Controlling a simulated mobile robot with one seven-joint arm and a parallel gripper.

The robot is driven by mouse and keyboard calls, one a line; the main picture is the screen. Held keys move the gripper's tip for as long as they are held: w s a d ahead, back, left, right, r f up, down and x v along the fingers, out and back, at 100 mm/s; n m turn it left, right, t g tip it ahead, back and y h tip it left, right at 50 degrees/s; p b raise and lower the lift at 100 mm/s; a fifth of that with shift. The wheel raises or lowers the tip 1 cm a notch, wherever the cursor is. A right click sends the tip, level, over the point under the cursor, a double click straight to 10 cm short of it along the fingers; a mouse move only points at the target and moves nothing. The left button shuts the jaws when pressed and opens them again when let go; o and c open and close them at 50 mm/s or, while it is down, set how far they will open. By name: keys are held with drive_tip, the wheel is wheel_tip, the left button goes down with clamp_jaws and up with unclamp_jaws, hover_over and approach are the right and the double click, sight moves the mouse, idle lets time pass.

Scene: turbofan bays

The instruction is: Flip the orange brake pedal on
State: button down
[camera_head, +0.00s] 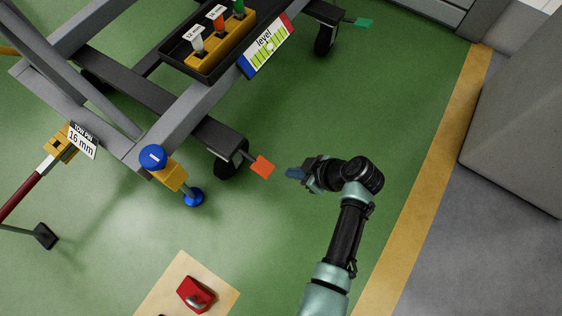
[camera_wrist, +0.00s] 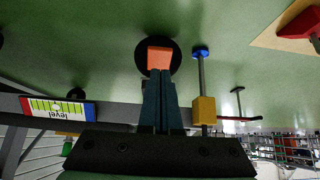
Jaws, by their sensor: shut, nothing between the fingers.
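The orange brake pedal (camera_head: 262,166) sticks out from the black caster wheel (camera_head: 229,168) at the near corner of the grey stand. In the head view my gripper (camera_head: 291,173) is just to the right of the pedal, with a small gap in the picture. In the wrist view the pedal (camera_wrist: 160,58) lies straight beyond the fingertips (camera_wrist: 159,76), which stand side by side, shut and empty. The fingertips overlap the lower edge of the pedal there, and I cannot tell whether they touch it.
A blue-knobbed jack (camera_head: 153,158) stands left of the caster. A green pedal (camera_head: 358,22) is on a farther caster. A tray of tools (camera_head: 188,50) and a level card (camera_head: 268,46) sit on the stand. A red object (camera_head: 196,294) lies on a tan board. Green floor is clear around my arm.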

drive_tip(key=shift+s+d+r+p, duration=0.25)
drive_tip(key=shift+s+d+r, duration=0.2)
drive_tip(key=shift+d, duration=0.2)
drive_tip(key=shift+s+d+r+p, duration=0.25)
drive_tip(key=shift+s+d+r, duration=0.15)
drive_tip(key=shift+d, duration=0.2)
